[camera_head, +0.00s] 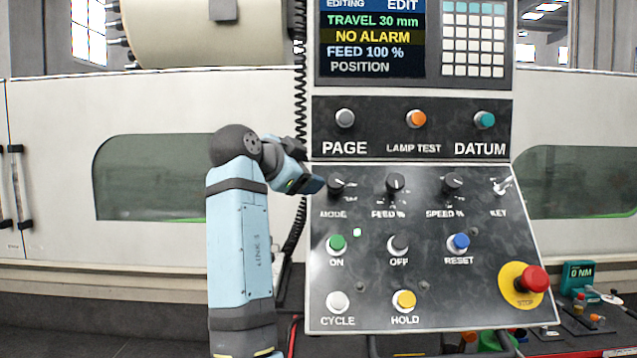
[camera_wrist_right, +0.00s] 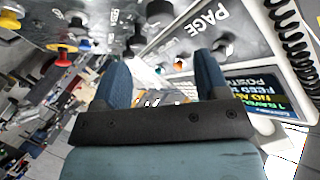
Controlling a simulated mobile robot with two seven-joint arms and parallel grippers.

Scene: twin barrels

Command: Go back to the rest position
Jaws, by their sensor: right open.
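My right gripper (camera_head: 314,185) is in the head view at the left edge of the control panel, close beside the MODE knob (camera_head: 337,187). Its pale blue arm rises from the bottom of the picture and bends toward the panel. In the right wrist view the two dark blue fingers of this gripper (camera_wrist_right: 162,64) stand apart, with nothing held between them. I cannot tell from the head view whether a finger touches the knob. My left gripper is not in view.
The sloped control panel (camera_head: 380,285) carries knobs, buttons and a red stop button (camera_head: 533,279). A coiled black cable (camera_head: 298,90) hangs along its left edge. A torque tester (camera_head: 578,278) stands at the lower right. Room left of my arm looks clear before the machine wall.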

